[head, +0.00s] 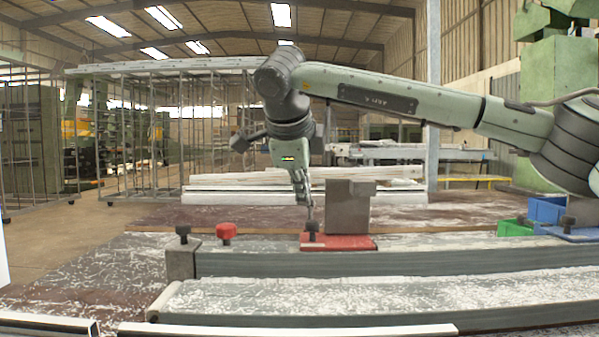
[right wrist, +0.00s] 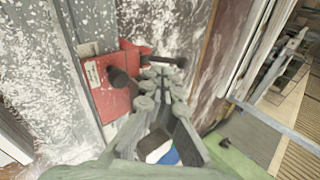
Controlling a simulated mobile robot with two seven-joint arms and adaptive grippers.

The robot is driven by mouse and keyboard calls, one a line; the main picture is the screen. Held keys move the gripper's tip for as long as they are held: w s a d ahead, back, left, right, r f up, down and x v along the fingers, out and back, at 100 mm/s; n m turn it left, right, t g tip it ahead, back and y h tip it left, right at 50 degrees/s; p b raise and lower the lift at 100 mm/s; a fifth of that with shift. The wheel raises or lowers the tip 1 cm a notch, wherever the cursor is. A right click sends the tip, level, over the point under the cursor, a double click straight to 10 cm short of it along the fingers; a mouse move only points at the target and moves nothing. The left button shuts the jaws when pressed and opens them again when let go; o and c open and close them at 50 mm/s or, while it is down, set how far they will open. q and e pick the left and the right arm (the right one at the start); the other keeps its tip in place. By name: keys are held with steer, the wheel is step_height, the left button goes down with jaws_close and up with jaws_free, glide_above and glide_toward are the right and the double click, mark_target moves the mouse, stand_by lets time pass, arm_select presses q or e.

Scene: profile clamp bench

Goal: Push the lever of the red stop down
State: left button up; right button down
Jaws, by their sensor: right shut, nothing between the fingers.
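The red stop (head: 350,243) sits on the grey rail in the head view, with an upright grey block (head: 348,208) at it. A black knob (head: 312,230) stands at its left end. In the right wrist view the red stop (right wrist: 106,98) carries a thick black knob (right wrist: 121,79), and a thin dark lever (right wrist: 168,61) sticks out beside it. My right gripper (head: 309,204) points down just behind the black knob, shut and empty. In the wrist view its fingertips (right wrist: 160,80) are close to the lever; I cannot tell whether they touch. My left gripper is not in view.
A red knob (head: 226,232) and a grey end block (head: 181,262) with a black knob are at the left of the rail. A second grey profile (head: 370,297) lies in front.

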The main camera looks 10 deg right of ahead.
mark_target(310, 208)
steer(key=w, duration=0.1)
steer(key=w+d+f, duration=0.1)
steer(key=w, duration=0.1)
steer(key=shift+w+d+f+p, duration=0.15)
steer(key=shift+d+p, duration=0.1)
steer(key=shift+p, duration=0.1)
steer(key=shift+w+d+f, duration=0.15)
steer(key=shift+w, duration=0.3)
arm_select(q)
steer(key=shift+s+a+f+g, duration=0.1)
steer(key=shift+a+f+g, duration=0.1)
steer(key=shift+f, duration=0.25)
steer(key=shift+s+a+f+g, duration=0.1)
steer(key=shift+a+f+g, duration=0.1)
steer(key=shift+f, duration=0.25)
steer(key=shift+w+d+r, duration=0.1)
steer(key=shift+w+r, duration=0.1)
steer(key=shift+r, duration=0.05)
